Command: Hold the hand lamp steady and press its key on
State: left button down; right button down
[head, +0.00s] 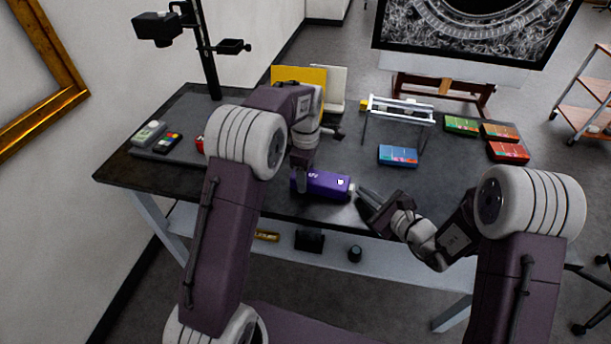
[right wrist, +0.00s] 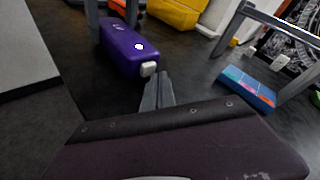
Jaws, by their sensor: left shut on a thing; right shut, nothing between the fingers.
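The hand lamp is a purple box-shaped body (head: 326,184) lying on the dark table near its front edge. It has a pale cap at its right end and a small white round mark, perhaps the key, on its side. My left gripper (head: 301,184) is shut on the lamp's left end. My right gripper (head: 362,193) is shut and empty, its fingertips just right of the pale cap. In the right wrist view the lamp (right wrist: 130,48) lies ahead, and my right fingertips (right wrist: 160,78) point at its capped end, seemingly a small gap away.
Green and red boxes (head: 508,151) lie farther right. A yellow panel (head: 300,78) stands behind my left arm. A dark stand (head: 207,60) rises at back left. The table's front edge is close.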

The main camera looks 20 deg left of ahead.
jog(key=shift+d, duration=3)
pick_arm(q)
jog(key=shift+c, duration=2.2)
grip_release()
notch_tip(320, 180, up, 12)
pick_arm(e)
jog(key=shift+r, duration=0.1)
